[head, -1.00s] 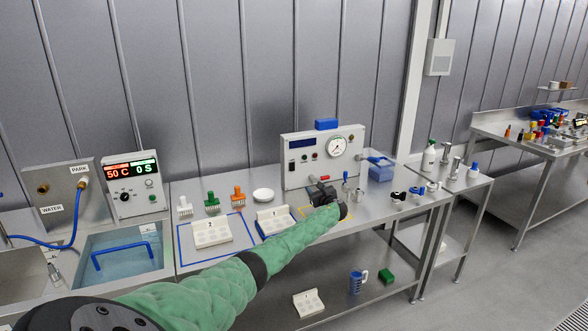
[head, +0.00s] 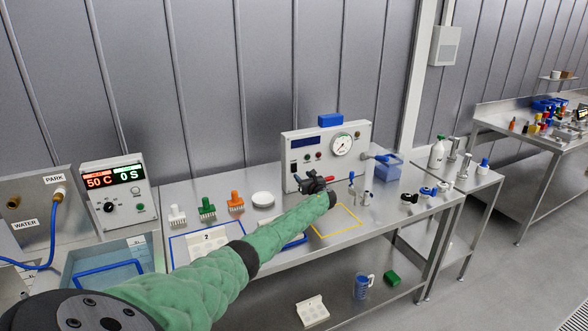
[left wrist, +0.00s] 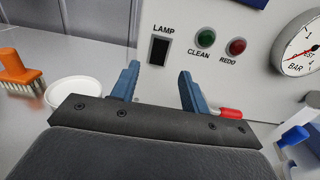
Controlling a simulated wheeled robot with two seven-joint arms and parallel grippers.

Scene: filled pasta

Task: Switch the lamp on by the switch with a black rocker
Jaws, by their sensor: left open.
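The black rocker switch (left wrist: 159,51) sits under the label LAMP on the front of a light grey panel box (head: 345,140). In the head view the rocker (head: 294,168) shows at the panel's lower left. My left gripper (head: 312,181) is at the panel front, just right of and below the rocker. In the left wrist view my left gripper (left wrist: 158,80) is open and empty, its two blue fingers pointing at the panel, with the rocker beyond and between them. I cannot tell whether the fingers touch the panel. No lit lamp shows. My right gripper is not in view.
Green CLEAN (left wrist: 206,38) and red REDO (left wrist: 237,47) buttons sit right of the rocker, then a gauge (left wrist: 300,45). A red-handled part (left wrist: 228,113) is close to the right finger. A white dish (head: 263,199) and orange brush (head: 236,201) stand left.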

